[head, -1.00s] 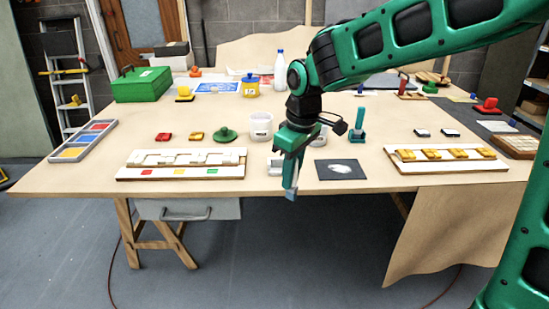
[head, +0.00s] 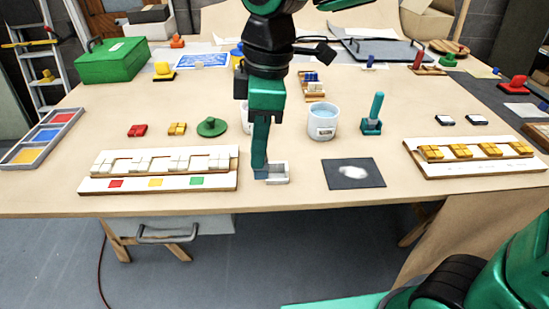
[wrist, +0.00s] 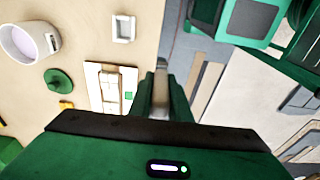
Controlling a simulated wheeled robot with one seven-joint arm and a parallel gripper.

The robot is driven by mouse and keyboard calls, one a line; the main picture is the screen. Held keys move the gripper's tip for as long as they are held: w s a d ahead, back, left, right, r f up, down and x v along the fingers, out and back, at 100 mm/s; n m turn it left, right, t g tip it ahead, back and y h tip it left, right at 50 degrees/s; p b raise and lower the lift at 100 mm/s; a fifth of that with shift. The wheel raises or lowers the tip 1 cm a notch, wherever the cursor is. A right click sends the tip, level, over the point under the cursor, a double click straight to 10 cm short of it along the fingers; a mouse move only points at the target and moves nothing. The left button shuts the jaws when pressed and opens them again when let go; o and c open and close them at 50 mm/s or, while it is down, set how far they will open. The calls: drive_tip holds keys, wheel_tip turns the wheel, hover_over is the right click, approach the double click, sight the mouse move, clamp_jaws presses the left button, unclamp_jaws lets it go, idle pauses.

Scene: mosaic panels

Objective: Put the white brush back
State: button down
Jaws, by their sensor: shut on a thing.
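My gripper (head: 260,172) points down near the table's front edge, overlapping the left side of a small white open holder (head: 277,172) in the head view. In the wrist view, my gripper (wrist: 160,88) is shut on a narrow pale-grey piece (wrist: 160,98), which I take for the white brush; the fingers hide most of it. The white holder also shows in the wrist view (wrist: 123,27), apart from the fingertips and looking empty. A teal brush (head: 375,110) stands upright in its teal holder to the right.
A white rack panel (head: 105,184) lies left of my gripper. A dark card with a white patch (head: 353,173) lies right. A white cup (head: 322,121) and a green knobbed lid (head: 211,127) stand behind. A panel with yellow pieces (head: 480,163) is far right.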

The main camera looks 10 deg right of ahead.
drive_tip(key=shift+w+d+f, duration=0.65)
drive_tip(key=shift+w+f, duration=0.9)
drive_tip(key=shift+f, duration=0.15)
drive_tip(key=shift+w+d+f, duration=0.7)
drive_tip(key=shift+w+f, duration=0.85)
drive_tip(key=shift+f, duration=0.1)
drive_tip(key=shift+w+d+f, duration=0.65)
drive_tip(key=shift+w+f, duration=0.9)
drive_tip(key=shift+f, duration=0.15)
drive_tip(key=c, duration=1.6)
unclamp_jaws()
drive_tip(key=shift+f, duration=0.1)
drive_tip(key=shift+c, duration=0.2)
wheel_tip(320, 180, up, 12)
drive_tip(key=d, duration=0.1)
drive_tip(key=shift+d, duration=0.25)
